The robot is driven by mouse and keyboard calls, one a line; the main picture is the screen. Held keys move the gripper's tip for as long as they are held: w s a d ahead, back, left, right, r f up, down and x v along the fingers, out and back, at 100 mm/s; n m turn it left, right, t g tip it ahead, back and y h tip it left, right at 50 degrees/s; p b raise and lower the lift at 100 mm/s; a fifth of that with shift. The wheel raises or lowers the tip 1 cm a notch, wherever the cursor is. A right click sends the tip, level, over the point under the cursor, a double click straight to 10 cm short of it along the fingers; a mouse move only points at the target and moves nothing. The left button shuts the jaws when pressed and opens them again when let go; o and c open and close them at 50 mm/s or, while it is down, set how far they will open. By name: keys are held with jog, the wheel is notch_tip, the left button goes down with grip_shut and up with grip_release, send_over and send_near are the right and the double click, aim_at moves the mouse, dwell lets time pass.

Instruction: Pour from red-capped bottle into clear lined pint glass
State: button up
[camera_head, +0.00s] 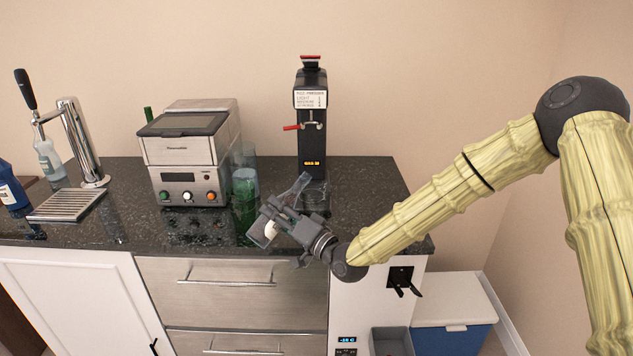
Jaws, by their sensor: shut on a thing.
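A pale patch shows between the fingers. I see no red cap on it, and the fingers hide much of it. Just left of and behind my gripper stands a greenish see-through vessel (242,200). A clear glass (247,160) shows behind it. I cannot make out lines on either, so I cannot tell which is the pint glass.
A steel machine (181,157) with knobs stands left of the glasses. A black dispenser (311,130) with a red lever stands behind my gripper. A chrome tap (82,144), drip tray (67,205), clear bottle (49,159) and blue bottle (11,187) are at left. The counter's right end is bare.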

jog(key=shift+s+a+r+m+p, duration=0.2)
jog(key=shift+m+p, duration=0.3)
jog(key=shift+m, duration=0.2)
jog(key=shift+r+m+p, duration=0.4)
jog(key=shift+p, duration=0.15)
jog(key=shift+s+a+r+m+t+p, duration=0.2)
jog(key=shift+r+m+t+p, duration=0.25)
jog(key=shift+m, duration=0.15)
jog(key=shift+w+d, duration=0.1)
jog(key=shift+w+d+r+m, duration=0.1)
jog(key=shift+r+m, duration=0.25)
jog(key=shift+m, duration=0.05)
jog(key=shift+w+d+r+m, duration=0.1)
jog(key=shift+w+r+m, duration=0.05)
jog(key=shift+r+m, duration=0.35)
jog(key=shift+r+m+t+h+b, duration=0.15)
jog(key=shift+m+t+h+b, duration=0.25)
jog(key=shift+m, duration=0.6)
dwell(1.6)
jog(key=shift+r+m, duration=0.3)
jog(key=shift+m, duration=0.1)
dwell(1.2)
